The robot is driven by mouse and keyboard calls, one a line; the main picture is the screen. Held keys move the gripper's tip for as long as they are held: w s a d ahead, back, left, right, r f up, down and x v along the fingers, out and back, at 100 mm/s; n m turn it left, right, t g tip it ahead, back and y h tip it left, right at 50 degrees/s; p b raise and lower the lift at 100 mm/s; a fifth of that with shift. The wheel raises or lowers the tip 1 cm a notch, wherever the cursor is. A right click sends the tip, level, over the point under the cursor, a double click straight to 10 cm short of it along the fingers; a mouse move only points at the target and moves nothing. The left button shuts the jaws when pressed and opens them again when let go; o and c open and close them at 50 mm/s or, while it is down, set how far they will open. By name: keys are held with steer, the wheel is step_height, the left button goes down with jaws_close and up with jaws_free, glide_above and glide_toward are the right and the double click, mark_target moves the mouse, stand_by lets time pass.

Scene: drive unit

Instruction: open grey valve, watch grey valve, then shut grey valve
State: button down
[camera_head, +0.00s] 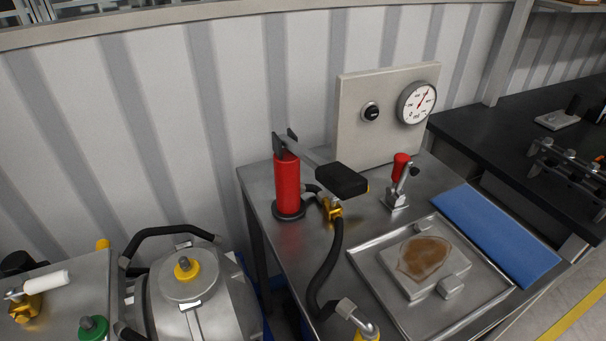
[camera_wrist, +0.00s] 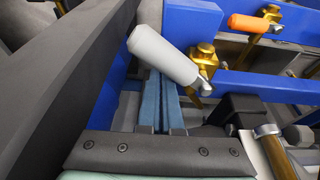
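The grey valve's thick light-grey handle (camera_wrist: 163,54) shows at the upper middle of the wrist view. It slants down to the right, with a metal stem end beside its brass body (camera_wrist: 205,62) on a blue beam. My gripper (camera_wrist: 163,88) is at the middle of the wrist view, its two bluish fingers side by side with almost no gap. The handle covers their tips; whether they touch it I cannot tell. My gripper is not in the head view. A white-handled brass valve (camera_head: 46,284) shows there at lower left; I cannot tell whether it is the same one.
An orange-handled valve (camera_wrist: 252,23) sits to the upper right on the blue frame. Another brass fitting (camera_wrist: 268,132) is at lower right. The head view shows a steel bench with a red hand pump (camera_head: 287,183), a dial gauge (camera_head: 416,103) and a tray (camera_head: 480,305).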

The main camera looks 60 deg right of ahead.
steer(key=shift+s+a, duration=0.1)
steer(key=shift+s, duration=0.05)
steer(key=shift+s+a+p, duration=0.3)
steer(key=shift+s+p, duration=0.05)
stand_by(0.4)
steer(key=shift+s+a, duration=0.25)
steer(key=shift+a, duration=0.05)
steer(key=shift+w+d, duration=0.5)
steer(key=shift+d, duration=0.15)
steer(key=d+p+v, duration=0.1)
steer(key=p+v, duration=0.7)
steer(key=shift+w+a, duration=0.25)
steer(key=shift+w, duration=0.05)
